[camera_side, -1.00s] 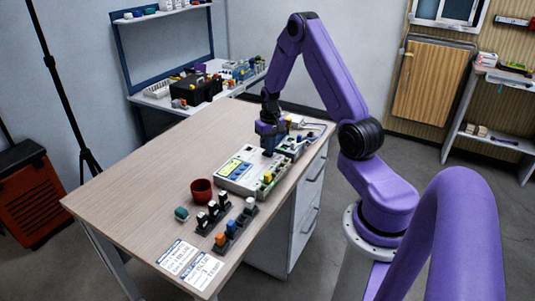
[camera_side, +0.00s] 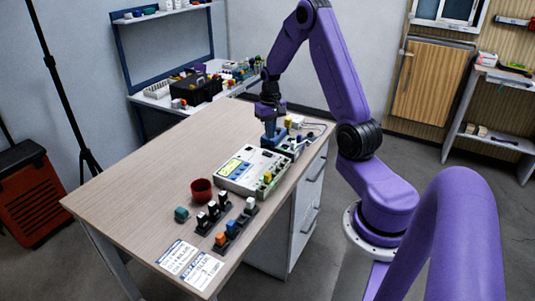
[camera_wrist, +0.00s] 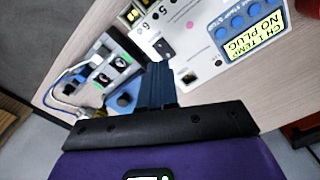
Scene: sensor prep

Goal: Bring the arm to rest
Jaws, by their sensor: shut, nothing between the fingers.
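My gripper (camera_side: 269,143) hangs fingers down over the far end of the white panel box (camera_side: 232,186), its blue fingers together with nothing between them. In the wrist view the closed fingers (camera_wrist: 156,84) show above the box's edge. The box's yellow display (camera_wrist: 262,32) reads "CH 1 TEMP NO PLUG". Whether the fingertips touch anything below is hard to tell. My arm is bent high above the right side of the table.
A grey fixture (camera_wrist: 103,72) with cables stands beside the box. A dark red cup (camera_side: 201,192), a teal piece (camera_side: 181,214), plug racks and printed cards (camera_side: 191,262) lie toward the table's near end. The left part of the wooden table (camera_side: 140,170) is clear.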

